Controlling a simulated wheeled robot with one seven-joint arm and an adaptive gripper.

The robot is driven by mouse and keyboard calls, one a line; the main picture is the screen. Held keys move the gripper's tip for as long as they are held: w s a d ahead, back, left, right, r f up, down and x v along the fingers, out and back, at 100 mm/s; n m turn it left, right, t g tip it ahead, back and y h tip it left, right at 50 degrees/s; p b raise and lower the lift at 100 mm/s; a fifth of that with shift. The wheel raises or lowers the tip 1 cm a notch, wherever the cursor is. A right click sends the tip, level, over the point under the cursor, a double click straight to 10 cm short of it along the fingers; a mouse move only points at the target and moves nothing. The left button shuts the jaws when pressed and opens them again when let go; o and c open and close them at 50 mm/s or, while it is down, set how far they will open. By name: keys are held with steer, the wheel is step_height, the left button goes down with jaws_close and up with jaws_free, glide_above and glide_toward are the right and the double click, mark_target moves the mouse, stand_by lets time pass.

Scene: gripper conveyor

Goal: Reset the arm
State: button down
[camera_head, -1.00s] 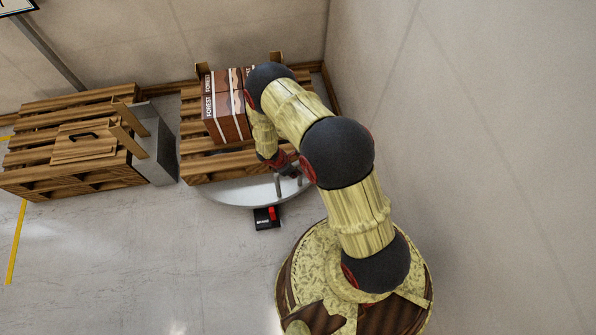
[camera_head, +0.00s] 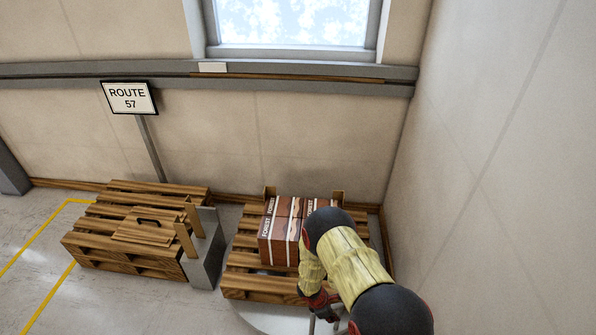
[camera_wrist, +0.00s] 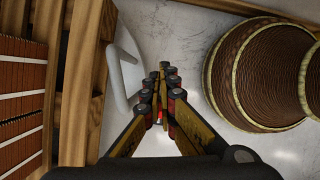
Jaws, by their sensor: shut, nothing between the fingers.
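My gripper (camera_head: 322,312) hangs low at the bottom of the head view, in front of the right-hand pallet and over a pale round surface (camera_head: 262,316). Its lower part is cut off by the frame edge there. In the wrist view my gripper (camera_wrist: 161,98) shows its fingers drawn together at the tips, with nothing between them. The arm is bent, with its elbow raised beside the boxes.
Brown FOREST boxes (camera_head: 279,238) stand on the right pallet (camera_head: 247,262), close to my arm. A left pallet (camera_head: 105,222) bears a handled wooden panel (camera_head: 143,232). Beside it is a grey block (camera_head: 207,262). A ROUTE 57 sign (camera_head: 129,98) stands behind. A wall rises at right.

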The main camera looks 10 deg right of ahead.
steer(key=s+d+r+m+g, duration=0.2)
steer(key=s+r+m, duration=0.15)
steer(key=s, duration=0.35)
steer(key=s+a+r+m+t+y, duration=0.1)
steer(key=s+r+m, duration=0.3)
steer(key=r, duration=1.6)
steer(key=s+a+r+m+t+y, duration=0.2)
steer(key=s+a+r+m+t, duration=0.1)
steer(key=r, duration=1.7)
steer(key=s+a+r+m+t+y, duration=0.1)
steer(key=s+r+m+t, duration=0.3)
steer(key=r, duration=1.6)
steer(key=s+a+m, duration=0.1)
steer(key=m, duration=0.2)
steer(key=shift+a, duration=0.1)
